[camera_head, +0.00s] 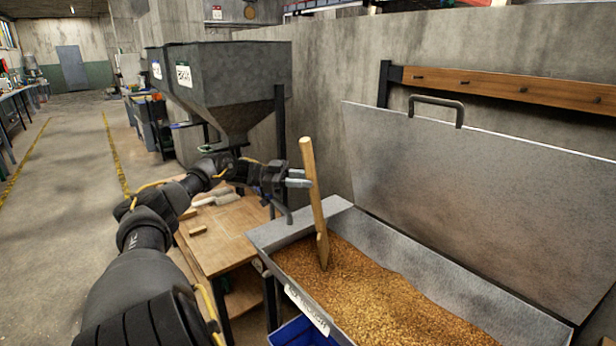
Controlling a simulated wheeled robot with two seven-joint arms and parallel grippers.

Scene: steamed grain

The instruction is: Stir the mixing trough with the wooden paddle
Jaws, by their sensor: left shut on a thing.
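The mixing trough (281,228) is a grey metal bin at the lower right, filled with golden-brown grain (390,295). Its metal lid (450,190) stands raised behind it. The wooden paddle (312,190) stands nearly upright, leaning slightly, with its lower end in the grain near the trough's left end. My left gripper (300,179) reaches in from the left and is shut on the paddle's shaft, above the trough rim. The paddle's tip is hidden in the grain. My right gripper is not in view.
A wooden table (225,240) with small wooden pieces stands left of the trough. A large grey hopper (220,85) is behind it. A blue bin (300,333) sits below the trough's front. A wooden rail (500,85) runs along the wall. Open floor lies at left.

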